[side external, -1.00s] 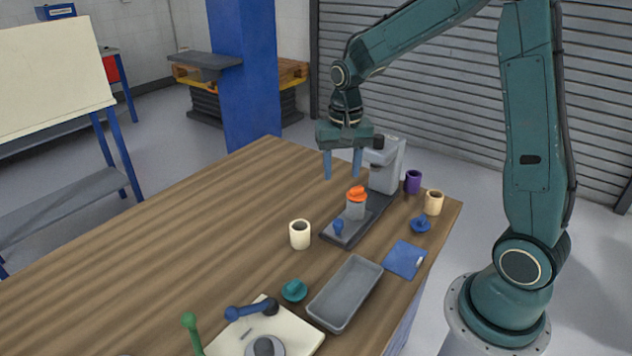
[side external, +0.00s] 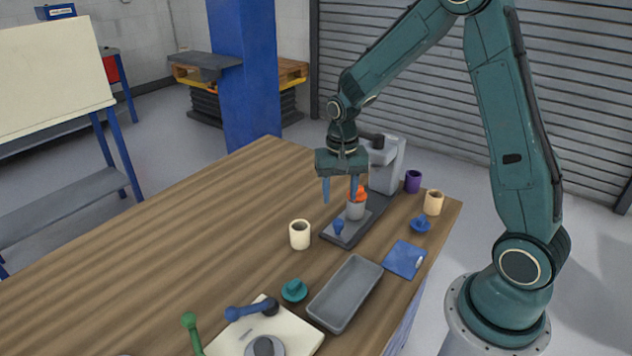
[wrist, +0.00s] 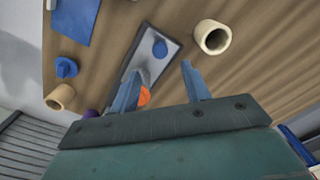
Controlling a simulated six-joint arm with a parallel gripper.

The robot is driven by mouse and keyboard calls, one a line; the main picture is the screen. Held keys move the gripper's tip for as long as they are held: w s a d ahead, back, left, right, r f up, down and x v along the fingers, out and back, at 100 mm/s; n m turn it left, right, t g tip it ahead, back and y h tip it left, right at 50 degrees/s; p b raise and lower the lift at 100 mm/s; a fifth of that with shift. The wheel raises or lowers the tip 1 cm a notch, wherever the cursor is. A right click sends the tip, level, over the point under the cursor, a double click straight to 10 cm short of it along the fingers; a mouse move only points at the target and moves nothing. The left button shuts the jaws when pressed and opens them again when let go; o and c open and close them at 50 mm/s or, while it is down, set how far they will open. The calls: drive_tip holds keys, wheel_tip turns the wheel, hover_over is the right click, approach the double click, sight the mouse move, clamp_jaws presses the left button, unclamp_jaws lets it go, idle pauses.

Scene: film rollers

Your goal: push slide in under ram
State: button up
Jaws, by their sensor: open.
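The slide (side external: 352,230) is a grey plate with a blue knob (side external: 338,227) on its near end, lying on a dark base in front of the grey press (side external: 388,168). A grey cylinder (side external: 355,211) with an orange top (side external: 358,194) stands on the slide, outside the press. The ram is not clearly visible, partly hidden by my arm. My gripper (side external: 340,197) is open and empty, pointing down above the slide. In the wrist view the slide (wrist: 147,50) and its knob (wrist: 160,48) show ahead of the fingers, and the orange top (wrist: 144,96) is partly hidden behind one finger.
A cream cup (side external: 300,235) stands left of the slide. A purple cup (side external: 413,181), tan cup (side external: 434,202), blue knobbed piece (side external: 421,224) and blue pad (side external: 405,260) lie to the right. A grey tray (side external: 345,294) is nearer. The table's left side is clear.

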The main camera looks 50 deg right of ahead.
sight(338, 221)
drive_tip(key=shift+f, duration=4)
clamp_jaws()
